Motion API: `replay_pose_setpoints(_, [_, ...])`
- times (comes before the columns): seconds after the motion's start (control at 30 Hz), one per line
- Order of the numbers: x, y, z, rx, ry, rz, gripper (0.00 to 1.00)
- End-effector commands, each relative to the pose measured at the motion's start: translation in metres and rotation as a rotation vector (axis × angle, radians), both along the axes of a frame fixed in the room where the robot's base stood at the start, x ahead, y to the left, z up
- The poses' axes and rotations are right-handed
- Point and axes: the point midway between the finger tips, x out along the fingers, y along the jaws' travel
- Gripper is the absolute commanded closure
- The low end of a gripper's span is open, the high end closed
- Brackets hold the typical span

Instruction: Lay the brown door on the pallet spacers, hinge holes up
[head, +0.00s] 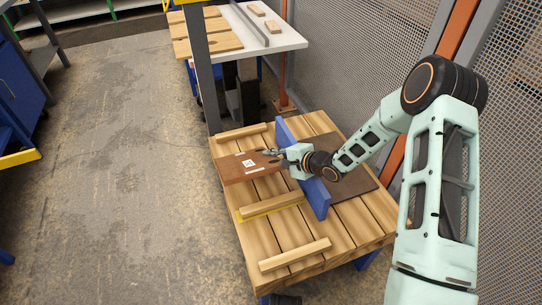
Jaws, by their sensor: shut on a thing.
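My gripper (272,153) is shut on the near-right edge area of a brown door (236,173). The door is a reddish-brown board with a white label on its upward face, and it lies flat or nearly flat over the left side of the wooden pallet (322,233). Light wooden spacers lie on the pallet: one at the back (241,133), one in the middle (271,206) and one at the front (295,255). Whether the door touches a spacer is not clear. I cannot make out any hinge holes for certain.
A blue upright rail (303,170) runs along the pallet, under my arm. Beyond it lies a darker brown board (345,172). A mesh fence (340,60) stands on the right. A white-topped table (275,40) with boards stands behind. The floor at left is clear.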

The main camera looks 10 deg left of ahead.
Motion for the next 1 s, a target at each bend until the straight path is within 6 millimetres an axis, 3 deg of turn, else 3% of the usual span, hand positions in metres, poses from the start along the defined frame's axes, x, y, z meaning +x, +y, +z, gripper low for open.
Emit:
replay_pose_setpoints(0.7, [-0.0009, -0.0003, -0.0038, 0.019, -0.024, 0.0, 1.0])
replay_pose_setpoints(0.73, [-0.0007, 0.0, -0.002, 0.018, -0.023, 0.0, 0.86])
replay_pose_setpoints(0.8, [-0.0008, 0.0, -0.0019, 0.017, -0.023, 0.001, 0.78])
replay_pose_setpoints(0.9, [-0.0009, -0.0002, -0.0023, 0.017, -0.023, 0.001, 0.69])
replay_pose_setpoints(1.0, [-0.0011, -0.0004, -0.0025, 0.016, -0.022, 0.001, 0.69])
